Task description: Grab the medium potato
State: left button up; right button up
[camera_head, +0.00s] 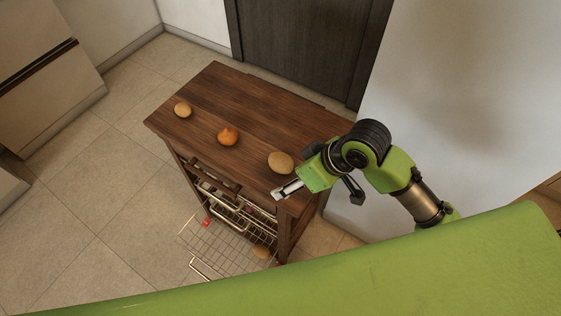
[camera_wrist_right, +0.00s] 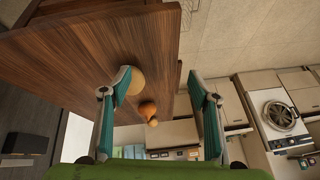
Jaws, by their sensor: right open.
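Three items lie spaced out on the wooden cart top: a smaller potato (camera_head: 183,110) at the left, an orange-brown onion (camera_head: 228,137) in the middle and a larger potato (camera_head: 281,162) at the right. Another potato (camera_head: 260,252) lies low in the wire basket; I cannot tell which is the medium one. My right gripper (camera_head: 287,190) is open and empty at the cart's near right edge, close to the larger potato. In the right wrist view, the open gripper (camera_wrist_right: 161,84) has its left finger partly over that potato (camera_wrist_right: 136,82); the onion (camera_wrist_right: 147,110) shows beyond. My left gripper is out of view.
The wooden cart (camera_head: 250,95) has a pulled-out wire basket (camera_head: 215,245) below its top. A white wall (camera_head: 450,90) stands close on the right, a dark door (camera_head: 300,40) behind. Tiled floor (camera_head: 110,200) is free on the left.

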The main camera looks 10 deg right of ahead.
jog(key=g, duration=0.1)
send_near(283, 157)
jog(key=r, duration=0.2)
jog(key=d, duration=0.1)
jog(key=shift+n+g, duration=0.3)
jog(key=p+x, duration=0.1)
jog(key=x, duration=0.6)
jog(key=shift+s+a+f, duration=0.15)
jog(key=shift+f, duration=0.1)
jog(key=p+x, duration=0.2)
jog(key=x, duration=0.2)
jog(key=shift+w+a+f, duration=0.2)
jog(key=shift+a+f, duration=0.05)
jog(key=shift+f, duration=0.05)
jog(key=shift+a+f, duration=0.1)
jog(key=shift+f, duration=0.2)
jog(key=shift+w, duration=0.1)
jog(key=c, duration=1.3)
